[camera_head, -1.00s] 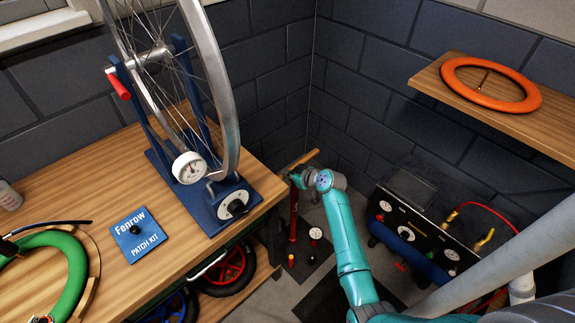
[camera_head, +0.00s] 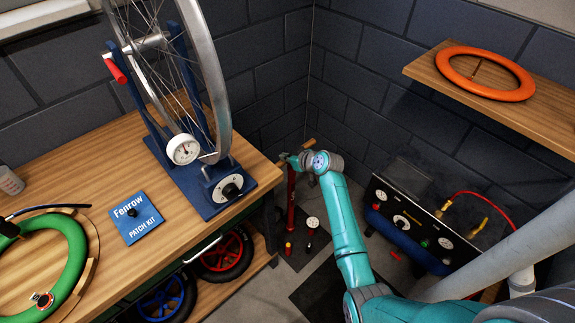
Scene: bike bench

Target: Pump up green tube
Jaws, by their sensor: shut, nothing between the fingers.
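The green tube (camera_head: 78,258) lies on the workbench at the left edge, partly cut off by the frame. A black hose (camera_head: 48,208) passes over its top, and a small red-and-white part sits on its lower side. The red floor pump (camera_head: 291,195) stands upright on the floor in the corner, with a wooden handle (camera_head: 309,143) on top. My gripper (camera_head: 287,158) is at the pump's top, just under or beside the handle. It is shut with nothing held. My wrist partly hides the handle, so I cannot tell whether they touch.
A wheel in a blue truing stand (camera_head: 216,196) and a blue patch kit (camera_head: 135,217) occupy the bench. An orange tube (camera_head: 520,92) lies on the right shelf (camera_head: 430,70). A gauge panel (camera_head: 420,222) stands right of my arm. Wheels (camera_head: 228,252) sit below the bench.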

